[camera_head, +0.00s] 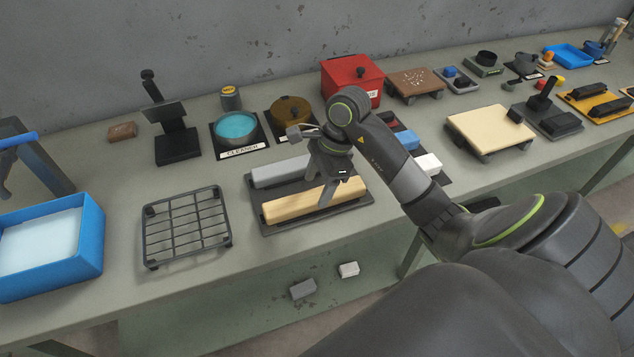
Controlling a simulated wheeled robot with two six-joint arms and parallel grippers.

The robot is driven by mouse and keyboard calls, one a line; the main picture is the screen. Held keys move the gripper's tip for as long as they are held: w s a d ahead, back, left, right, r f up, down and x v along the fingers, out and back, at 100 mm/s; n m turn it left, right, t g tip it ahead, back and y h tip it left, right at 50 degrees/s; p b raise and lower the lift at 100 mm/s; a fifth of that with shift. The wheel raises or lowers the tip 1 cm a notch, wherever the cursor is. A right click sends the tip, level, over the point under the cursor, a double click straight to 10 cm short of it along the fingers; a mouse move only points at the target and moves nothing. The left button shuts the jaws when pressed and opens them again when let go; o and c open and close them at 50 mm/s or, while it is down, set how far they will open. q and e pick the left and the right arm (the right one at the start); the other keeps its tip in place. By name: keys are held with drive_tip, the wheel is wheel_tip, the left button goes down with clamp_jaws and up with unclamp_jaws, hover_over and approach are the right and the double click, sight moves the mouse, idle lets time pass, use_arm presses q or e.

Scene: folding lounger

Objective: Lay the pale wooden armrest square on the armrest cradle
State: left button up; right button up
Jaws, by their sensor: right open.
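The pale wooden armrest (290,207) is a long bar lying in the front slot of a dark tray (262,227). A grey bar (279,172) lies behind it in the same tray. My right gripper (335,193) points down over the right part of the wooden bar, open, and hides some of it. I cannot tell whether the fingers touch the bar. Nothing is clearly marked as the armrest cradle; a dark wire rack (187,226) stands empty left of the tray, and a black stand (176,137) is behind it. My left gripper is not in view.
A blue tub (93,246) is at the left. A teal-filled cleaner bowl (236,127), a brown pot (291,112) and a red box (352,78) stand behind the tray. A cream board (490,128) is at the right. Bench is clear between rack and dark tray.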

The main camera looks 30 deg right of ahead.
drive_tip(key=p+v, duration=0.3)
drive_tip(key=v, duration=0.7)
drive_tip(key=shift+r+p, duration=0.35)
drive_tip(key=shift+r, duration=0.05)
drive_tip(key=shift+d, duration=0.15)
